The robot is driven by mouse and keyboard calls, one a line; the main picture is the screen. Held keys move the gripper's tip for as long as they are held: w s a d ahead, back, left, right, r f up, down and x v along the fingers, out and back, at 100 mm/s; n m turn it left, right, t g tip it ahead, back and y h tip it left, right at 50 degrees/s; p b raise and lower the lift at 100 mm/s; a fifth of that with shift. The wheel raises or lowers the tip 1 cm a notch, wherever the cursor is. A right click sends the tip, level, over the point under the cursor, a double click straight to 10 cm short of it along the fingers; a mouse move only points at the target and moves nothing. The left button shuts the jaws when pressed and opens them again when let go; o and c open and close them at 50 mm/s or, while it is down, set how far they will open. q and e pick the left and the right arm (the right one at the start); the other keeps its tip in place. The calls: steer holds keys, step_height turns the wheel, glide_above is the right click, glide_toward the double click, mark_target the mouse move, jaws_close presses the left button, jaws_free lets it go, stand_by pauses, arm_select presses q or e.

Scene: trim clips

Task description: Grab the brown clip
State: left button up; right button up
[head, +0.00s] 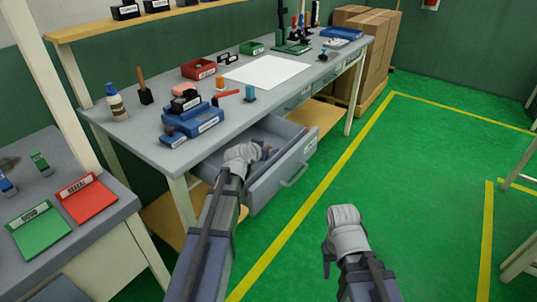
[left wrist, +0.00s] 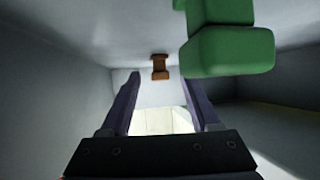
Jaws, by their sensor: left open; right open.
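The brown clip (left wrist: 159,67) lies on the pale floor of a grey enclosure in the left wrist view, small and beyond my fingers. My left gripper (left wrist: 157,75) is open and empty, with the brown clip in line with the gap between its fingertips. In the head view my left gripper (head: 262,152) is over the open drawer (head: 290,178) of the workbench. The drawer's contents are mostly hidden there by my arm, and I cannot make out the brown clip. My right gripper (head: 328,262) hangs over the green floor, away from the drawer.
A green object (left wrist: 230,48) is close at the upper right in the left wrist view. The workbench (head: 165,125) carries blue cases, a red bin (head: 198,69) and a white sheet (head: 267,72). A side table with green and red mats stands left.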

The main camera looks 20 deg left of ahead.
arm_select(q)
steer(key=shift+x, duration=1)
jaws_close()
